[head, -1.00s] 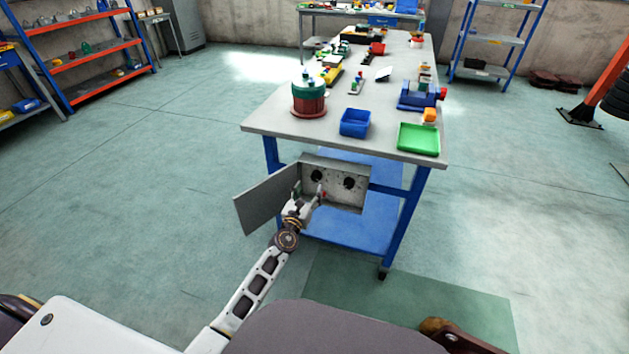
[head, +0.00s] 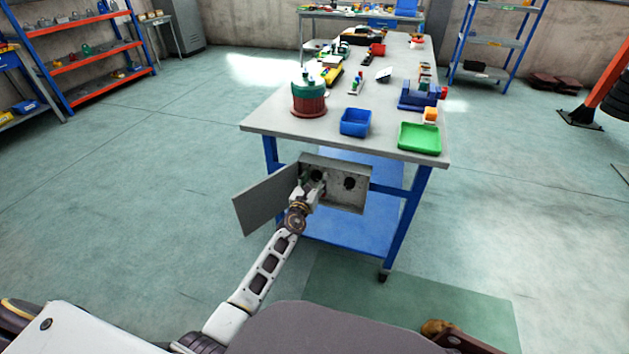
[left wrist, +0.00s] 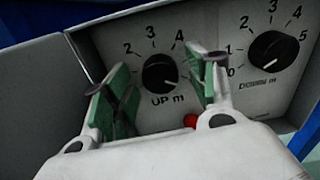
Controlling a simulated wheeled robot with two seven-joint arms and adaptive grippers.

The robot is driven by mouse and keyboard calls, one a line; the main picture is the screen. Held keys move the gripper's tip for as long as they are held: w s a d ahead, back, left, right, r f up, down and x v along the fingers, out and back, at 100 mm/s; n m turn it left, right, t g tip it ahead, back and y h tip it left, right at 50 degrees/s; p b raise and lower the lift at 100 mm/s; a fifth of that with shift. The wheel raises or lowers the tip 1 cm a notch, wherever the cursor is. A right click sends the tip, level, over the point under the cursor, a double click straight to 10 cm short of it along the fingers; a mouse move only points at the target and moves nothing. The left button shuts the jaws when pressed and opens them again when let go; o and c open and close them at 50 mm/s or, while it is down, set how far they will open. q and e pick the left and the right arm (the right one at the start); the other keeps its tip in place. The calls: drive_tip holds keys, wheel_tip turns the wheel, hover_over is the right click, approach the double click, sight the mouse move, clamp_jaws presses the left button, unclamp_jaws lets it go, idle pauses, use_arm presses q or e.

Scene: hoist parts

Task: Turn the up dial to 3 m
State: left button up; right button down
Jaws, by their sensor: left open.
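The up dial (left wrist: 160,72) is a round black knob on a grey panel, marked "UP m". The figures 2, 3 and 4 show above it in the left wrist view; I cannot tell its setting. My left gripper (left wrist: 165,82) is open, with one green-padded finger on each side of the dial. I cannot tell whether the pads touch it. In the head view the left gripper (head: 312,183) is at the up dial (head: 317,174) and partly hides it. My right gripper is not in view.
The down dial (left wrist: 273,52) is right of the up dial, with a red button (left wrist: 190,121) below, between them. The control box (head: 340,200) sits under the table's front edge (head: 345,148), its door (head: 265,203) swung open to the left.

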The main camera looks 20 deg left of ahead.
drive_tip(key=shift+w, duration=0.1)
use_arm(q)
drive_tip(key=shift+c, duration=0.8)
drive_tip(key=c, duration=0.9)
drive_tip(key=shift+o, duration=0.2)
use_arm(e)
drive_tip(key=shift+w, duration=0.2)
